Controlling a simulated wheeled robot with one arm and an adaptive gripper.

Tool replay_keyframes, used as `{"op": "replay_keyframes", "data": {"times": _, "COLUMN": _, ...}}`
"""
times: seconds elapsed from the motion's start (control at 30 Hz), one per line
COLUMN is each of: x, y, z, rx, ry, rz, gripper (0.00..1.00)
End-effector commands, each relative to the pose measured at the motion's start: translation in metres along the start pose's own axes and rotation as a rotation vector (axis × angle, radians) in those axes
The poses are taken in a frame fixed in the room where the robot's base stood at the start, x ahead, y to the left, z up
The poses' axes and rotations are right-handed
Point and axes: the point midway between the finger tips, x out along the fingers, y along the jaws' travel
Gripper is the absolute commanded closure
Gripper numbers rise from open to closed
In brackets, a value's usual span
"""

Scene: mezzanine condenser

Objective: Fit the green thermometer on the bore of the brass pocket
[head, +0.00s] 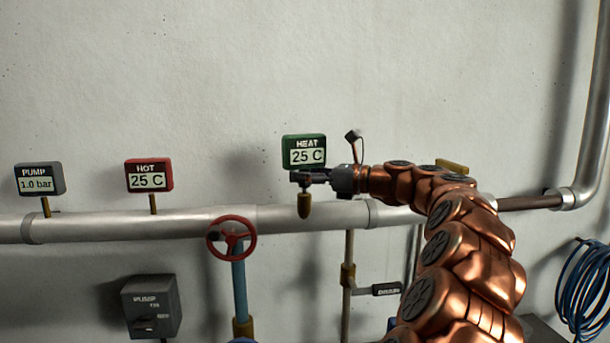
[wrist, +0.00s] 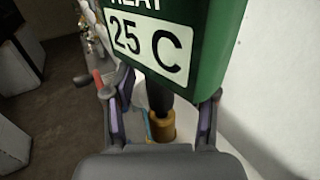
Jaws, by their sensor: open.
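The green thermometer (head: 304,142) reads HEAT 25 C and stands upright above the pipe; its green case (wrist: 205,40) fills the top of the wrist view. Its dark stem (wrist: 160,97) runs down to the brass pocket (wrist: 162,128), and the two look in line there. In the head view the brass pocket (head: 304,206) shows just below my gripper (head: 306,178), against the pipe. My gripper is open, with one finger on each side of the stem and gaps visible in the wrist view. How deep the stem sits in the bore I cannot tell.
A silver pipe (head: 150,225) runs across the wall. It carries a grey PUMP gauge (head: 40,178) and a red HOT gauge (head: 149,175). A red handwheel (head: 231,238) stands left of the pocket. A DRAIN tag (head: 386,290) and blue hose (head: 583,290) lie lower right.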

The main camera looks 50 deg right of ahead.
Motion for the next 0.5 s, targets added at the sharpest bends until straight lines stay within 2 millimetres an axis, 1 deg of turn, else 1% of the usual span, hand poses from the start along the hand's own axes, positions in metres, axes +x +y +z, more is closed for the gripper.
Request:
{"op": "replay_keyframes", "data": {"times": 0.13, "x": -0.005, "y": -0.001, "z": 0.0, "rx": 0.0, "ry": -0.001, "rz": -0.001, "gripper": 0.44}}
{"op": "replay_keyframes", "data": {"times": 0.27, "x": -0.021, "y": 0.0, "z": 0.001, "rx": -0.001, "ry": -0.002, "rz": -0.001, "gripper": 0.44}}
{"op": "replay_keyframes", "data": {"times": 0.5, "x": -0.067, "y": -0.001, "z": 0.001, "rx": -0.001, "ry": -0.002, "rz": -0.002, "gripper": 0.44}}
